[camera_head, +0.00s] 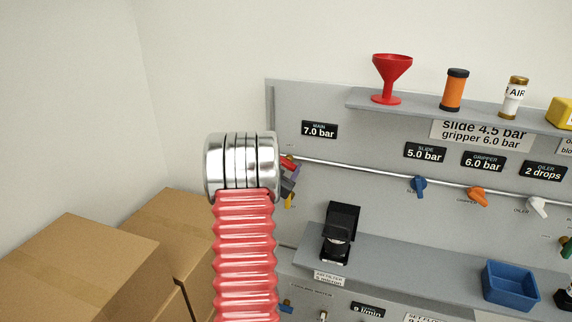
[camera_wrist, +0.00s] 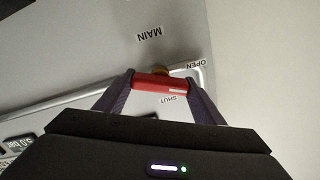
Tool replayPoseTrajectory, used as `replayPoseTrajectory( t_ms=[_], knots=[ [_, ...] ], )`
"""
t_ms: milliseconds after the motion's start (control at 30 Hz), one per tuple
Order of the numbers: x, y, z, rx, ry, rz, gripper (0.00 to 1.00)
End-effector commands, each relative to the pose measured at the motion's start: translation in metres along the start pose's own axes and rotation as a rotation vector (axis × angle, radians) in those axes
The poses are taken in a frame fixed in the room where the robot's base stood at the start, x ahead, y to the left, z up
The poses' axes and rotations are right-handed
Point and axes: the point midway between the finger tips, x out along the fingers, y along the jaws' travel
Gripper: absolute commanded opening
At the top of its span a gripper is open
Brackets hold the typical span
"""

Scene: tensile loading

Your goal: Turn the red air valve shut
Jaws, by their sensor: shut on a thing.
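The red valve handle (camera_wrist: 160,83) lies between the two fingers of my gripper (camera_wrist: 163,85) in the wrist view, which are shut on it. A brass stem (camera_wrist: 182,72) shows just behind the handle. The word OPEN stands to the right of the handle and SHUT just below it. In that view the handle lies nearly level, at a slight tilt to the pipe. In the head view, my arm hides most of the valve; only a bit of red (camera_head: 287,162) shows beside my dark gripper (camera_head: 289,183).
A grey panel (camera_head: 380,190) carries a thin pipe (camera_head: 370,174) with blue (camera_head: 419,187), orange (camera_head: 478,196) and white (camera_head: 537,207) valves. A shelf above holds a red funnel (camera_head: 391,78); one below holds a blue bin (camera_head: 510,286). Cardboard boxes (camera_head: 80,265) stand at left.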

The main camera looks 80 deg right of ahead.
Motion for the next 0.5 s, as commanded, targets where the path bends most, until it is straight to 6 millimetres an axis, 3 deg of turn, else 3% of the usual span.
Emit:
replayPoseTrajectory(
  t_ms=[500],
  knots=[
    [-0.0001,0.0035,0.0007,0.49,0.0,0.002,0.4]
  ],
)
